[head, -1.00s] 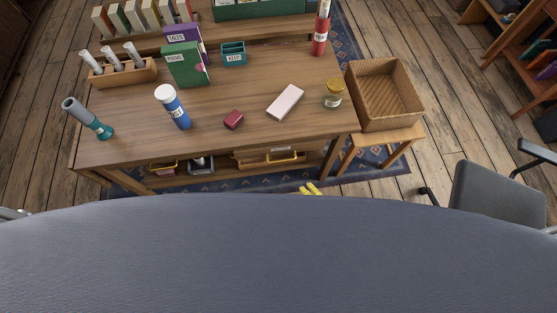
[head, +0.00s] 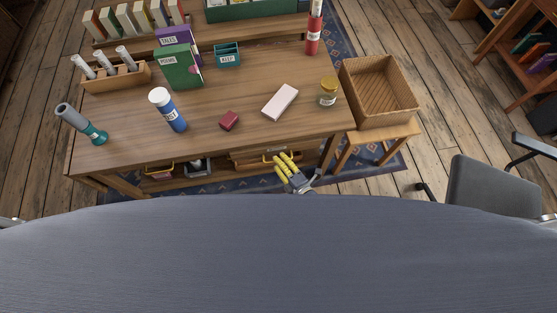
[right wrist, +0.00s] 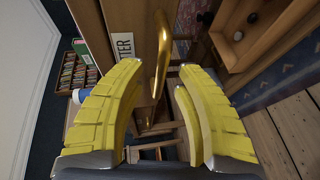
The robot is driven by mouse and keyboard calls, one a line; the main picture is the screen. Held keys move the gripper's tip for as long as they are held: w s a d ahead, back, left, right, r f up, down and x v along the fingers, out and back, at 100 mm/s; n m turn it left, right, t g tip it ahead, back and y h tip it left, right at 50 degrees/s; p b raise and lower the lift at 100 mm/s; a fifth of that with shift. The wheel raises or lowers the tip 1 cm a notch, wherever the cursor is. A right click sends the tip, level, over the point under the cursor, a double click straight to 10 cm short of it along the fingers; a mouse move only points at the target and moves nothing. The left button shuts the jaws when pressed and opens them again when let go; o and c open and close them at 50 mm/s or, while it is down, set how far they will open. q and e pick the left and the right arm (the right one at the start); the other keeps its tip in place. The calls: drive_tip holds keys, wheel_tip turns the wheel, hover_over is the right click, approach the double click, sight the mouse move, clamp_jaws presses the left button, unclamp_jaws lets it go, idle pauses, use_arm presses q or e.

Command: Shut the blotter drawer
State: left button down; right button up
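The blotter drawer (right wrist: 130,18) has a wooden front with a label, of which the letters "TTER" (right wrist: 122,47) show, and a brass bar handle (right wrist: 163,55). In the head view a drawer with a yellowish handle (head: 280,157) sits under the desk's right front edge; how far out it stands is hard to tell. My right gripper (head: 284,163) has yellow fingers and is in front of that drawer. In the right wrist view my right gripper (right wrist: 160,72) is open, with the handle in the gap between its fingertips; contact is unclear. My left gripper is not in view.
A wicker basket (head: 345,85) stands to the right on a stool. A grey chair (head: 490,187) is at the right.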

drive_tip(key=shift+w+a+f, duration=0.1)
drive_tip(key=shift+w+a, duration=0.2)
drive_tip(key=shift+w, duration=0.15)
clamp_jaws()
idle(0.6)
